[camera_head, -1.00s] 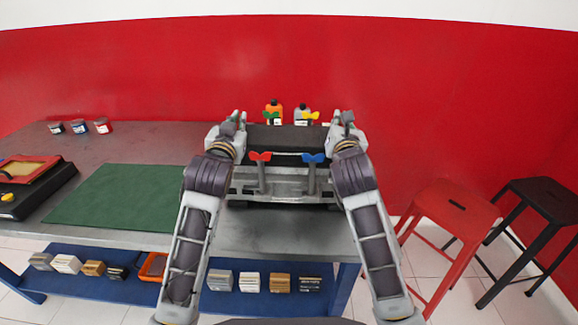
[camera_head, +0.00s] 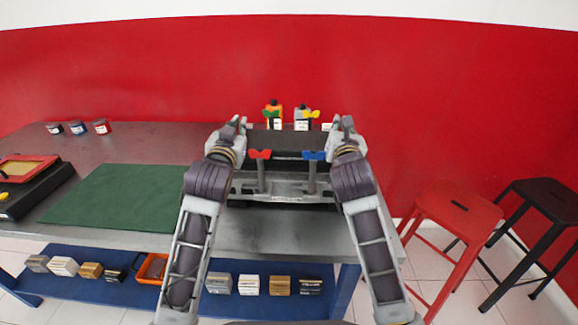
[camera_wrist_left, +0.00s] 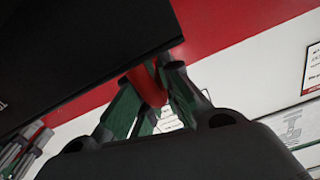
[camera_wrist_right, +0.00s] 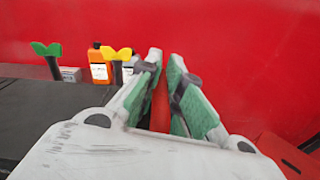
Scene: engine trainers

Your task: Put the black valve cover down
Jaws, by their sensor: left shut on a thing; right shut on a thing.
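The black valve cover (camera_head: 290,141) spans between my two grippers above the grey engine block (camera_head: 285,186). It looks about level. I cannot tell whether it touches the block. My left gripper (camera_head: 239,121) is shut on a red handle (camera_wrist_left: 149,84) at the cover's left end. My right gripper (camera_head: 341,121) is shut on a red handle (camera_wrist_right: 160,106) at its right end. A red wing nut (camera_head: 260,154) and a blue one (camera_head: 313,156) stand in front of the cover. Green (camera_wrist_right: 46,49) and yellow (camera_wrist_right: 115,54) ones stand behind it.
A green mat (camera_head: 120,197) lies clear on the grey table (camera_head: 165,145), left of the engine. A black tray with a red frame (camera_head: 35,182) is farther left. Bottles (camera_head: 303,126) stand behind the engine. Red (camera_head: 455,212) and black (camera_head: 545,202) stools stand right of the table.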

